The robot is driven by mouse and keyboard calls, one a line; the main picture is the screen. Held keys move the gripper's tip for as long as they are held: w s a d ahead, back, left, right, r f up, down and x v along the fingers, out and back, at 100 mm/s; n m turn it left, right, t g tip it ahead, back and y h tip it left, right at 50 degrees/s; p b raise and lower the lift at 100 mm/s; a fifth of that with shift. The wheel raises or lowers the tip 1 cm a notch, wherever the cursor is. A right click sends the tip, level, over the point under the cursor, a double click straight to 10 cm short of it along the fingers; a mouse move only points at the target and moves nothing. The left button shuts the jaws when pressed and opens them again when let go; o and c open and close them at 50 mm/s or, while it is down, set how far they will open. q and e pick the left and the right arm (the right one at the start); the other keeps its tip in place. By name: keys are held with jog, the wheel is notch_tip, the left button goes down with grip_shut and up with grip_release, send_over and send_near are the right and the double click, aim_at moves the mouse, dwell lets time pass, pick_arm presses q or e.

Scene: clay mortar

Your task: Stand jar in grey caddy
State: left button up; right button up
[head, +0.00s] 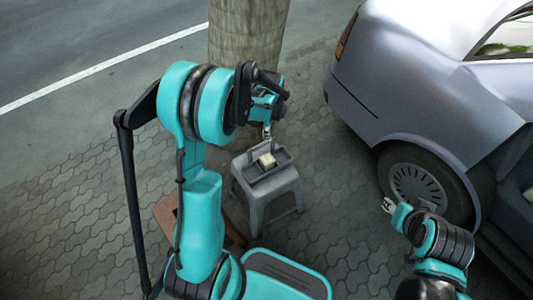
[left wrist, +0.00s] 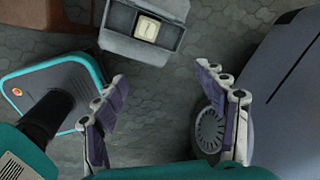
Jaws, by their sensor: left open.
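A small cream jar (head: 266,160) sits inside the grey caddy (head: 283,157), which rests on a grey stool (head: 256,207). The jar also shows in the left wrist view (left wrist: 147,28), near the top, within the caddy's dark walls; I cannot tell surely whether it is upright. My left gripper (head: 267,130) is just behind the caddy in the head view, above it, and partly hidden by its own arm. In the left wrist view its two fingers (left wrist: 160,73) are wide apart with nothing between them. My right gripper (head: 388,205) is far to the right, away from the stool.
A tree trunk (head: 250,35) stands behind the stool. A silver car (head: 420,85) with its wheel (head: 415,183) is at the right, near my right gripper. A brown box-like object (head: 165,215) is left of the stool. Paving between stool and car is clear.

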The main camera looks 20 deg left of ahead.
pick_arm(q)
jog(key=s+d+r+n+t, duration=0.2)
jog(key=s+d+r+n, duration=0.1)
jog(key=s+r+n, duration=0.5)
jog(key=s+d+r+n+t, duration=0.3)
jog(key=s+r+n, duration=0.4)
jog(key=s, duration=0.6)
jog(key=d+n, duration=0.1)
jog(key=n, duration=0.1)
jog(key=shift+s+d+r+n, duration=0.15)
jog(key=shift+s+r+n, duration=0.1)
jog(key=shift+r+n, duration=0.15)
